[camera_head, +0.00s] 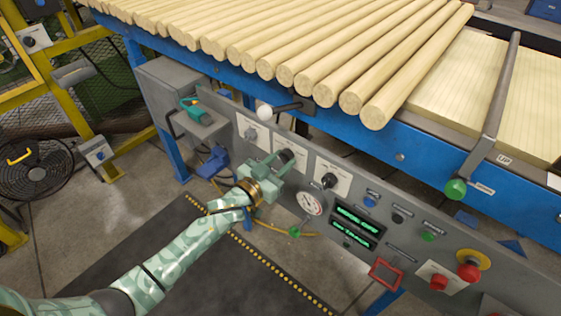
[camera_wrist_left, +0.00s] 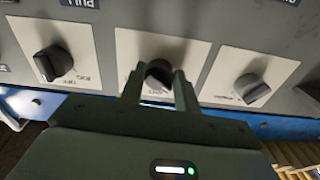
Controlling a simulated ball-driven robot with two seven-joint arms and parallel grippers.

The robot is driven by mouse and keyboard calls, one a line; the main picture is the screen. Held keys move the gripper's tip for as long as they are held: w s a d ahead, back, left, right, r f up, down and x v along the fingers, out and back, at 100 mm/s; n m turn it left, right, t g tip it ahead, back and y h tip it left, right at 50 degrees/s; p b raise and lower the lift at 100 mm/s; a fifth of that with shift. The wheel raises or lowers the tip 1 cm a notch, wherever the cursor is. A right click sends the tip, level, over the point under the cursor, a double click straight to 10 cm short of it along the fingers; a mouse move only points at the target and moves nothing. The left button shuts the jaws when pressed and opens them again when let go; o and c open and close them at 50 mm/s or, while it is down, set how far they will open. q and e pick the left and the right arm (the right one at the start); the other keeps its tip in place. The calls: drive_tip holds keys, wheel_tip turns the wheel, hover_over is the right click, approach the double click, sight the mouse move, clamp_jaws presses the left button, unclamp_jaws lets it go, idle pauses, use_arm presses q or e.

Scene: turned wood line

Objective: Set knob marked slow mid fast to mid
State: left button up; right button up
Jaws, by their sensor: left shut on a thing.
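My right gripper is not in view.
Neighbouring knobs sit close by, one on the left (camera_wrist_left: 53,62) and one on the right (camera_wrist_left: 251,88) in the left wrist view. A round gauge (camera_head: 310,203), green displays (camera_head: 357,220) and a red emergency button (camera_head: 470,268) share the panel. Wooden rods (camera_head: 330,60) overhang above.

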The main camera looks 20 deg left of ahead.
use_arm(q)
drive_tip(key=m+p, duration=0.1)
drive_tip(key=m, duration=0.7)
drive_tip(key=shift+a, duration=0.15)
drive_tip(key=shift+m, duration=1.8)
drive_tip(key=o, duration=1)
drive_tip(key=shift+r, duration=0.1)
